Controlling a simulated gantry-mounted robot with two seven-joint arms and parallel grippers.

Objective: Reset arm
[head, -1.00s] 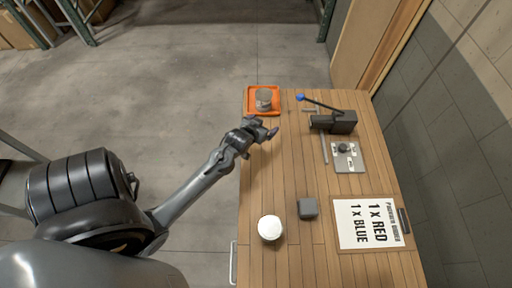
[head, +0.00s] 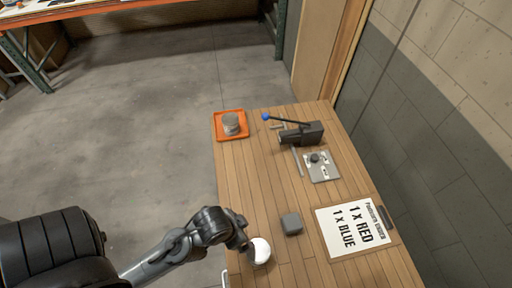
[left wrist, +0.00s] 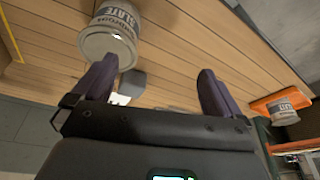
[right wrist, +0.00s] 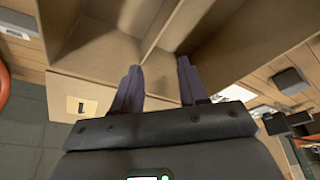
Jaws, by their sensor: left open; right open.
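My left gripper (head: 247,250) is open, low in the head view, at the left edge of the wooden table. A white-topped can (head: 261,251) stands right beside it. In the left wrist view the fingers (left wrist: 152,85) are spread with nothing held. There the can (left wrist: 108,38) shows a label reading SLATE, beyond the left finger. My right gripper (right wrist: 160,78) is open and empty in the right wrist view, in front of tan open compartments (right wrist: 115,40). It is not in the head view.
An orange tray (head: 218,137) holds a grey can (head: 231,124) at the table's far end. A black lever device (head: 302,134) with a blue knob, a metal plate (head: 322,174), a dark grey block (head: 291,223) and a sheet reading 1 X RED, 1 X BLUE (head: 352,228) are on the table.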

